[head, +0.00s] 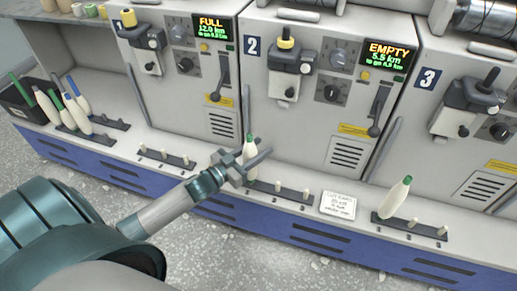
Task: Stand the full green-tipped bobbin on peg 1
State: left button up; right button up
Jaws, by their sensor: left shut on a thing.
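My left gripper (256,155) is shut on a green-tipped bobbin (249,154) with a pale body. The bobbin is nearly upright, at the left end of the dark peg rail (292,196) in front of machine 2. The fingers cover part of it, and I cannot tell whether its base is on a peg. Two short pale pegs show free on that rail. Another green-tipped pale bobbin (395,198) leans at the left end of the rail on the right. My right gripper is not in view.
A black box (20,108) at the far left holds bobbins; green- and blue-tipped ones stand beside it. Another rail (167,158) shows only short pegs. A white card (338,205) lies on the ledge.

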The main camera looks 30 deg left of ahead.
aim_at(245, 159)
pick_arm(q)
jog(key=shift+p, duration=0.6)
dwell(1.1)
jog(key=shift+f+b, duration=0.35)
jog(key=shift+f, duration=0.2)
dwell(0.5)
jog(key=o, duration=0.9)
jog(key=shift+c, duration=0.2)
jog(key=shift+s, duration=0.15)
jog(key=shift+p+v, duration=1.15)
jog(key=shift+v, duration=1.45)
jog(key=shift+p+v, duration=0.9)
jog(key=shift+v, duration=1.95)
